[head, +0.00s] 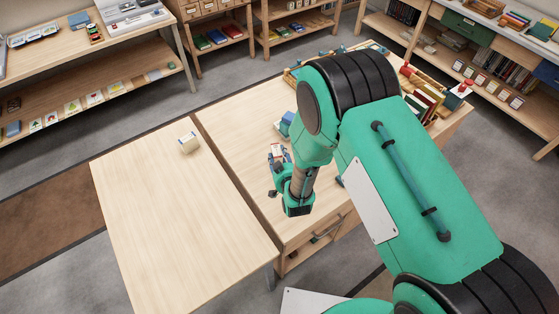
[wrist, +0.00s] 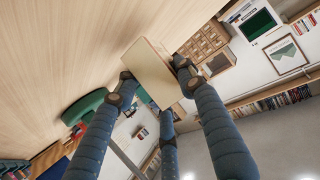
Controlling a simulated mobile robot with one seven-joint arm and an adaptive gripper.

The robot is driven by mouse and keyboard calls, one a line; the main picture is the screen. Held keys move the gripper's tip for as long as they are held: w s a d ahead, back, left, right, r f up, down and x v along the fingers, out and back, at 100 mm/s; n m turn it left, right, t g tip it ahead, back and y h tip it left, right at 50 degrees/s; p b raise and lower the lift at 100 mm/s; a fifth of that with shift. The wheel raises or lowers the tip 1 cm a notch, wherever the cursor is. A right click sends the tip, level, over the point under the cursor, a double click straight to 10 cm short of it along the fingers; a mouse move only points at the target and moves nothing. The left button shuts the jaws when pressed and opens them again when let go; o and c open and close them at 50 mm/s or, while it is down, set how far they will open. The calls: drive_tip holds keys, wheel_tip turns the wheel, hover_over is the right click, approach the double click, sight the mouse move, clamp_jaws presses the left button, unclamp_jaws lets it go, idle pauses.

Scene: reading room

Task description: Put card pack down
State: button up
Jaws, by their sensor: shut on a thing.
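My gripper (head: 278,168) is over the near left part of the wooden desk with a drawer. It is shut on the card pack (head: 277,151), a small pale box with some red on it. In the wrist view, the blue fingers of my gripper (wrist: 152,85) hold the card pack (wrist: 152,70) between their tips, with a plain tan face showing. A wooden surface lies close beside the pack in that view. I cannot tell whether the pack touches it.
A pale table (head: 170,215) adjoins the desk on the left, mostly bare. A small cream and blue box (head: 188,142) stands near its far right corner. Blue items (head: 285,122) lie beyond my gripper. Books (head: 428,100) stand on the desk's right side. Shelves line the back.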

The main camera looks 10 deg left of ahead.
drive_tip(key=shift+f, duration=1.2)
drive_tip(key=shift+f+b, duration=0.1)
drive_tip(key=shift+b, duration=0.2)
drive_tip(key=o, duration=0.9)
drive_tip(key=shift+s+d+r, duration=0.1)
drive_tip(key=shift+s+r, duration=0.05)
drive_tip(key=shift+r, duration=0.05)
drive_tip(key=p+v, duration=0.1)
drive_tip(key=v, duration=1)
drive_tip(key=shift+s+d+r, duration=0.1)
drive_tip(key=shift+s+r, duration=0.1)
drive_tip(key=shift+s, duration=0.1)
